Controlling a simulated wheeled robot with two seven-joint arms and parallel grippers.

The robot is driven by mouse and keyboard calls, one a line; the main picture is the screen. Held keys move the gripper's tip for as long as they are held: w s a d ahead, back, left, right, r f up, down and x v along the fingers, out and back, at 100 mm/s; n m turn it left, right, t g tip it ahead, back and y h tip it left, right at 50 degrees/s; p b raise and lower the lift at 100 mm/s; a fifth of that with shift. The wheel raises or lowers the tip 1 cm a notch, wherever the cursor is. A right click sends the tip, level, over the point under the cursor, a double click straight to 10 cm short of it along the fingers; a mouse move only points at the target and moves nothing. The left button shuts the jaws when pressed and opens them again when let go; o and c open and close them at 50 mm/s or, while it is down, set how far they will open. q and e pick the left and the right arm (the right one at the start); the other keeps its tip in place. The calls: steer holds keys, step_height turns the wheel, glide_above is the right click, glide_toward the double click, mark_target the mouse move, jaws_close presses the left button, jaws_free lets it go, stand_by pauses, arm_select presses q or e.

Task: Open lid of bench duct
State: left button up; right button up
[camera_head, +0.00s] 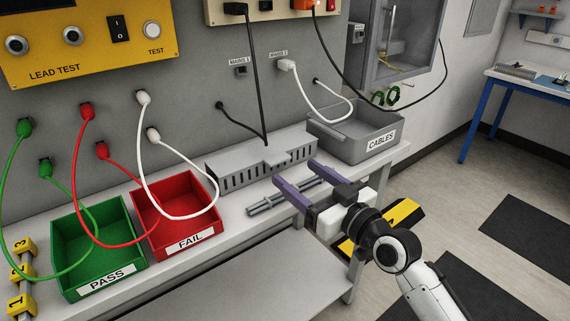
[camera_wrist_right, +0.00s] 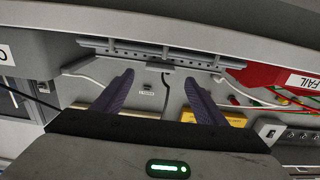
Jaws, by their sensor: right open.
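The bench duct (camera_head: 240,172) is a long grey box with slots along its front, standing at the back of the bench against the wall. Its flat top (camera_head: 245,156) looks closed, with a small step or tab near the middle. My right gripper (camera_head: 295,172) has two purple fingers, open and empty, in front of the duct's right part. In the right wrist view, the open fingers (camera_wrist_right: 158,78) point toward a slotted grey strip (camera_wrist_right: 185,58), apparently the duct, with a gap between. My left gripper is not in view.
A grey rod-like piece (camera_head: 264,205) lies on the bench beside my fingers. A grey CABLES bin (camera_head: 355,145) stands right of the duct; red FAIL (camera_head: 172,222) and green PASS (camera_head: 95,245) bins stand left. Black and white cables hang behind the duct.

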mark_target(281, 161)
steer(key=x, duration=0.6)
steer(key=shift+s, duration=0.1)
steer(key=c, duration=1.5)
steer(key=shift+a+r, duration=0.1)
